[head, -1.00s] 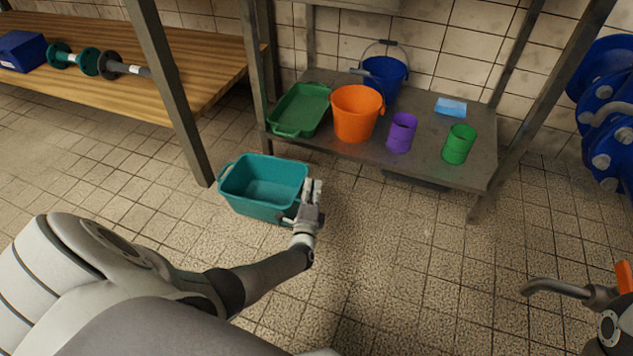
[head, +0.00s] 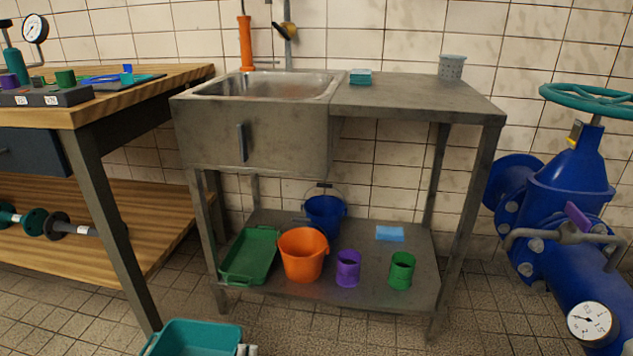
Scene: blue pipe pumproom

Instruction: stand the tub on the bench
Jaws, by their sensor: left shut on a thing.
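The teal tub (head: 196,337) shows at the bottom edge of the head view, left of centre. It looks upright with its open top up; its lower part is cut off, so I cannot tell whether it touches the floor. My left gripper (head: 247,350) is at the tub's right end, shut on its rim; only the tips show. My right gripper is out of view. The wooden workbench (head: 170,78) stands at the left, its top higher than the tub. A grey block rack, a gauge and small coloured parts stand on that top.
A steel sink table (head: 415,95) stands ahead, with a sponge and a perforated cup on top. Its lower shelf (head: 345,300) holds a green tray, orange and blue buckets, and purple and green cups. Blue pipework (head: 575,195) is at the right. The workbench leg (head: 110,235) rises near the tub.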

